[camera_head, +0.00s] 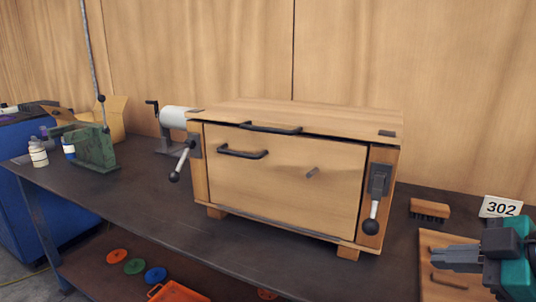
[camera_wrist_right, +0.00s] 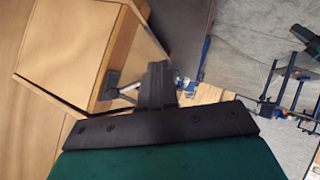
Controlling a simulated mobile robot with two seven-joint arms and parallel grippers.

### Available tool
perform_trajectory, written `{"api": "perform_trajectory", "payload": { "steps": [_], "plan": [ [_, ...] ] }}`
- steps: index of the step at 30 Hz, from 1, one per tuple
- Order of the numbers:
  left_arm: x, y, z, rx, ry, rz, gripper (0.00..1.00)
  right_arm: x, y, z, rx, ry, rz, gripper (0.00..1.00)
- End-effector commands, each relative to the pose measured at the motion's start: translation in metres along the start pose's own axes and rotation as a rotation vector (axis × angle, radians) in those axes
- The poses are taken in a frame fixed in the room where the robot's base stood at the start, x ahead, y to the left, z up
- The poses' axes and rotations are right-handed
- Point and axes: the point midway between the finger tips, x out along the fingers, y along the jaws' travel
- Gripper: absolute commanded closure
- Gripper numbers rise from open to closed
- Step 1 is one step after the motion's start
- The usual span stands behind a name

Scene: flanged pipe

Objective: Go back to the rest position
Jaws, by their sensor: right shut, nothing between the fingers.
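My right gripper (camera_head: 457,258) is at the lower right of the head view, with its dark fingers pointing left. Its fingers are together and hold nothing. In the right wrist view the shut fingers (camera_wrist_right: 156,84) stick up from the dark gripper body. A wooden box (camera_head: 282,180) stands on the dark workbench (camera_head: 130,195), left of my right gripper and apart from it. The box also shows at the upper left of the right wrist view (camera_wrist_right: 75,45). My left gripper is in neither view.
A lever with a black knob (camera_head: 371,226) hangs on the box's right front. A brush (camera_head: 429,209), a 302 card (camera_head: 500,207) and a wooden board (camera_head: 440,286) lie near my right gripper. A green device (camera_head: 93,148) and bottles stand at left. The bench's front left is clear.

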Motion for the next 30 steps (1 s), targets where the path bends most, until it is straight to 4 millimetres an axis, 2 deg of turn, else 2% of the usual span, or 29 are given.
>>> {"api": "perform_trajectory", "payload": {
  "steps": [1, 3, 6, 9, 12, 18, 21, 24, 30],
  "plan": [
    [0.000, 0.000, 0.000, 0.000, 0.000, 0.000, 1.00, 0.018, -0.022, 0.023, 0.088, -0.056, -0.023, 1.00],
    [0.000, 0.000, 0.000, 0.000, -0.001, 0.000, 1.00, 0.038, -0.052, 0.052, 0.201, -0.148, -0.041, 1.00],
    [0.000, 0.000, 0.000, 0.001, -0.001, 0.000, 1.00, 0.059, -0.100, 0.084, 0.351, -0.276, -0.056, 1.00],
    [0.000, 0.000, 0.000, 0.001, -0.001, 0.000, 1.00, 0.072, -0.148, 0.105, 0.485, -0.397, -0.058, 1.00],
    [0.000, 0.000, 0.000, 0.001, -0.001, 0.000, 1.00, 0.078, -0.189, 0.116, 0.598, -0.499, -0.048, 1.00],
    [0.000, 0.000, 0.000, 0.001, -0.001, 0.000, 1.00, 0.078, -0.251, 0.118, 0.777, -0.657, -0.006, 1.00],
    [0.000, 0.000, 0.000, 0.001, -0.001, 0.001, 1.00, 0.075, -0.276, 0.114, 0.857, -0.724, 0.023, 1.00],
    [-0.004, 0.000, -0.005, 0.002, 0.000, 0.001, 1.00, 0.093, -0.266, 0.119, 0.834, -0.650, 0.058, 1.00],
    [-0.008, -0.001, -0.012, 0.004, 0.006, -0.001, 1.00, 0.128, -0.260, 0.123, 0.810, -0.490, 0.114, 1.00]
  ]
}}
